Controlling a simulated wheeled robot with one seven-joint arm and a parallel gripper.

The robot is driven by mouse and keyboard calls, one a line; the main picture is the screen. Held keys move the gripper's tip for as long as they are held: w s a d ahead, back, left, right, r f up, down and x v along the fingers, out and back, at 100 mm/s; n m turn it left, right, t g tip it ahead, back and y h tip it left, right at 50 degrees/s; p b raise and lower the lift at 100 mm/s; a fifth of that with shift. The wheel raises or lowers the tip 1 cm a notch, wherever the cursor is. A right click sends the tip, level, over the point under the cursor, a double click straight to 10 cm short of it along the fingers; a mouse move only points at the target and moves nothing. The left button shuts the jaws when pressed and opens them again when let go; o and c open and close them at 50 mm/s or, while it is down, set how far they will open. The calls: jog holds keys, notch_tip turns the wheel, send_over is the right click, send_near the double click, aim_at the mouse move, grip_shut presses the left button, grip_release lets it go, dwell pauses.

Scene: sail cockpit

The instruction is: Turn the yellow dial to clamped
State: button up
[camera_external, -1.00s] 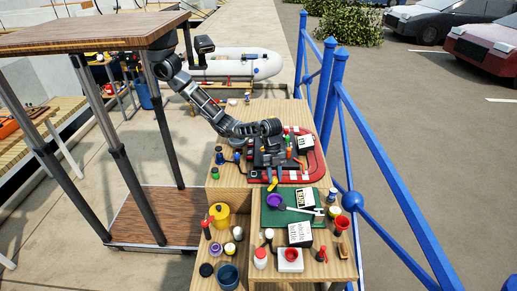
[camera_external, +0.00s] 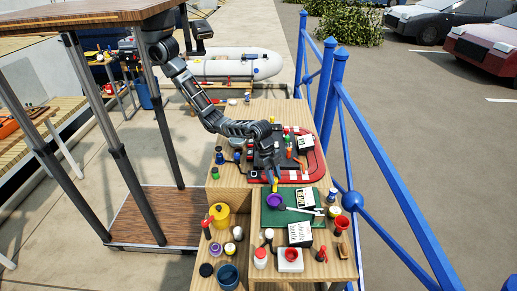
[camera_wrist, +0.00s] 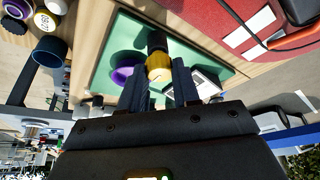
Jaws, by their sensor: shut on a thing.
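A yellow cylindrical piece with a dark part beyond it, which looks like the dial, sits between the fingers of my gripper (camera_wrist: 160,68) in the wrist view. I name it the yellow dial (camera_wrist: 158,66); it also shows small in the external view (camera_external: 275,187). My gripper is shut on it, one finger on each side, near the edge between the red board and the green mat. No markings or clamped position can be read, so I cannot tell how far the dial is turned.
A green mat (camera_external: 273,220) holds a purple bowl (camera_external: 275,201) close to my gripper and a white labelled box (camera_external: 307,198). A red board (camera_external: 317,164) lies behind it. A yellow pot (camera_external: 220,216) and several jars crowd the left. A blue railing (camera_external: 381,156) runs along the right.

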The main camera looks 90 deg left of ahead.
dwell(0.3)
jog(key=o, duration=1)
jog(key=shift+o, duration=0.2)
jog(key=v, duration=0.7)
jog(key=shift+r+b, duration=0.35)
jog(key=shift+r, duration=0.05)
jog(key=shift+s+a+f, duration=0.1)
jog(key=shift+a+f, duration=0.05)
